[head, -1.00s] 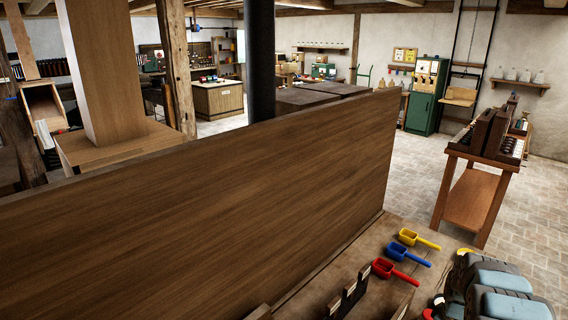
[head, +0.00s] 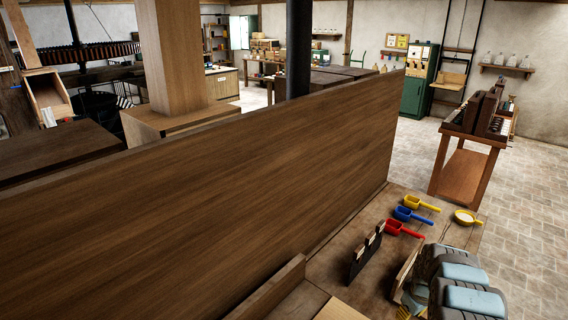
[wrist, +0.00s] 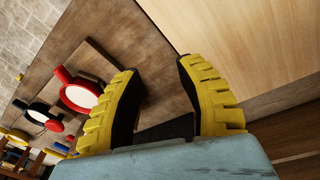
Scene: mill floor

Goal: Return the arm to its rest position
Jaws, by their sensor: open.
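My arm (head: 475,300) is grey and pale blue and shows at the lower right of the head view, over the bench. My gripper (wrist: 158,72) has two yellow ribbed fingers with dark inner pads. In the wrist view they stand apart with nothing between them, above a brown wooden surface (wrist: 150,50). In the head view only a little yellow of the gripper shows at the bottom edge, and the fingertips are hidden there.
A tall wooden panel (head: 230,190) runs along the bench's left side. Yellow (head: 422,203), blue (head: 411,215) and red (head: 403,229) scoops, a yellow-rimmed white-filled dish (head: 467,217) and a dark rack (head: 364,257) are on the bench. A side table (head: 465,170) stands beyond open floor.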

